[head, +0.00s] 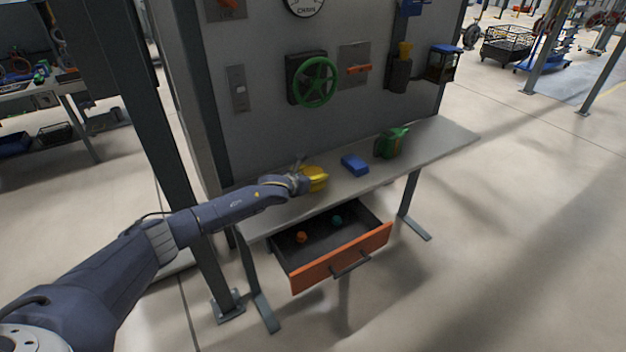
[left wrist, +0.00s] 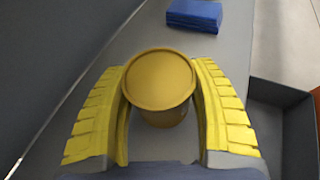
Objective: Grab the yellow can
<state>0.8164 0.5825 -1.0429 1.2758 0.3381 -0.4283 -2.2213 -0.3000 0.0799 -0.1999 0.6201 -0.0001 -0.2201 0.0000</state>
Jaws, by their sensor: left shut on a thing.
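The yellow can (left wrist: 160,80) stands between the two yellow fingers of my left gripper (left wrist: 160,110) in the left wrist view, its round top facing the camera. In the head view the can (head: 316,177) is at the left part of the grey table, at the end of my left arm. My left gripper (head: 303,183) is shut on the can there and partly hides it. Whether the can touches the table is hard to tell. My right gripper is not in view.
A blue block (head: 354,165) and a green object (head: 391,142) lie farther right on the table (head: 440,140). An open orange-fronted drawer (head: 342,258) below holds small items. A wall panel with a green wheel (head: 315,82) rises behind the table.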

